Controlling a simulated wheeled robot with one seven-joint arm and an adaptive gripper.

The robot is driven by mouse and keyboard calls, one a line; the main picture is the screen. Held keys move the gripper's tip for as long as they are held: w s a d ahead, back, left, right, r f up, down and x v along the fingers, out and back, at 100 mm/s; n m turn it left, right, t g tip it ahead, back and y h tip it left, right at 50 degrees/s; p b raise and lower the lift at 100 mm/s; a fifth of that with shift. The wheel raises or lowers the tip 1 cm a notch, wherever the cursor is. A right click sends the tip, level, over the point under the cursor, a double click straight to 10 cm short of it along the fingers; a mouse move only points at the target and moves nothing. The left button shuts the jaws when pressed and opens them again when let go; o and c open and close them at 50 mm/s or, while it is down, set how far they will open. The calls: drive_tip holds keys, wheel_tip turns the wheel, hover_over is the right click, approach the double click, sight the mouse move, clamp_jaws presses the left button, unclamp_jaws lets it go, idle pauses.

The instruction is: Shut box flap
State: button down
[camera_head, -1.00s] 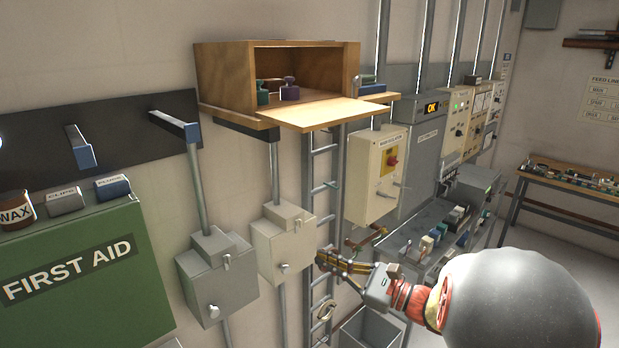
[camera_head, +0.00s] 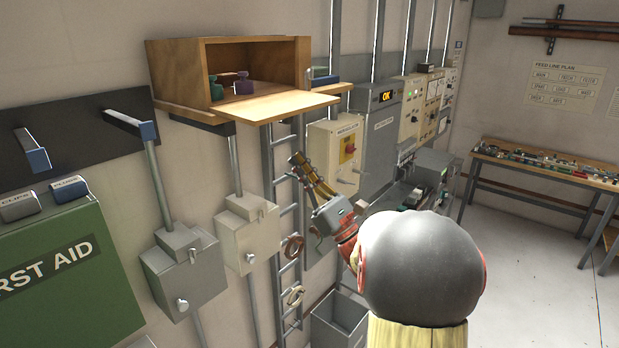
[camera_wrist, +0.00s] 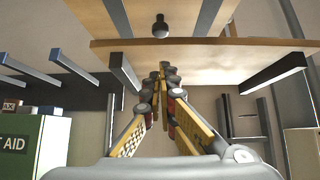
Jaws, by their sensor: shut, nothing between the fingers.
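The wooden box (camera_head: 178,73) sits on a wall shelf in the head view, its front open. Its flap (camera_head: 268,107) is folded down and juts out roughly level from the lower front edge. In the wrist view the pale underside of a wooden panel (camera_wrist: 205,65) shows above my gripper (camera_wrist: 160,75). My gripper (camera_head: 298,160) is shut and empty, below and a little right of the flap in the head view, apart from it. A green and a purple object (camera_head: 243,84) stand inside the box.
Shelf brackets (camera_wrist: 125,72) stick out beneath the shelf. A ladder-like rack (camera_head: 288,225) runs down the wall below the flap. Grey switch boxes (camera_head: 182,272), a yellow-labelled isolator box (camera_head: 333,152) and a green first aid cabinet (camera_head: 60,275) line the wall. The floor at right is clear.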

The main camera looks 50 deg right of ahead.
wheel_tip(320, 180, up, 6)
drive_tip(key=w+p, duration=0.1)
drive_tip(key=w, duration=0.1)
drive_tip(key=shift+a, duration=0.2)
drive_tip(key=shift+d+p, duration=0.1)
drive_tip(key=shift+p, duration=0.2)
